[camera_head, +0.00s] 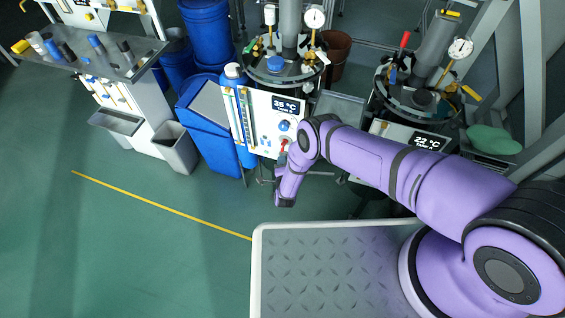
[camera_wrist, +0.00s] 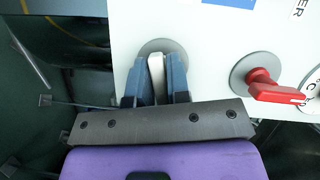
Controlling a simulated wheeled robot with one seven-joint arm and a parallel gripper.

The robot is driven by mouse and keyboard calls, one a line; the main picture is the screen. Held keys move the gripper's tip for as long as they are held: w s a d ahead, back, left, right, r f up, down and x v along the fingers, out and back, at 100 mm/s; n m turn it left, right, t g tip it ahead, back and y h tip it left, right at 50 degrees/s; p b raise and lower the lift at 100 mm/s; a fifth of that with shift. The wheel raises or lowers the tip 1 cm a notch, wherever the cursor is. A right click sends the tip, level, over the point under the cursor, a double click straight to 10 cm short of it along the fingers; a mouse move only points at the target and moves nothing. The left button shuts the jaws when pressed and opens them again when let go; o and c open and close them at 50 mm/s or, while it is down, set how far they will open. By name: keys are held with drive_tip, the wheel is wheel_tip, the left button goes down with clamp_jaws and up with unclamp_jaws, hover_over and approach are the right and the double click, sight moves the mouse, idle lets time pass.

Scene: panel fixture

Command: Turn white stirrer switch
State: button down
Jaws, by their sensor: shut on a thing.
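The white stirrer switch (camera_wrist: 157,68) stands upright on a round grey base on the white panel in the wrist view. My gripper (camera_wrist: 156,84) has its two blue fingers on either side of the switch and is shut on it. The white panel (camera_head: 263,105) with a temperature display shows in the head view.
A red switch (camera_wrist: 277,92) on its own grey base sits to the right of the white one. A blue bin (camera_head: 213,130) stands left of the panel. A second station (camera_head: 430,140) with a 22 °C display is to the right. The green floor at left is clear.

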drive_tip(key=n+g+h, duration=0.1)
drive_tip(key=n, duration=0.2)
drive_tip(key=n+g, duration=0.1)
drive_tip(key=n, duration=0.1)
drive_tip(key=shift+a+n+h, duration=0.1)
drive_tip(key=shift+n+h, duration=0.3)
drive_tip(key=n+g+h, duration=0.1)
drive_tip(key=n, duration=0.1)
drive_tip(key=shift+s+n+h, duration=0.1)
drive_tip(key=shift+n+h, duration=0.2)
drive_tip(key=shift+n+g+h, duration=0.6)
drive_tip(key=shift+n+h, duration=0.3)
drive_tip(key=shift+n, duration=0.4)
drive_tip(key=c, duration=1.2)
unclamp_jaws()
drive_tip(key=shift+o, duration=0.2)
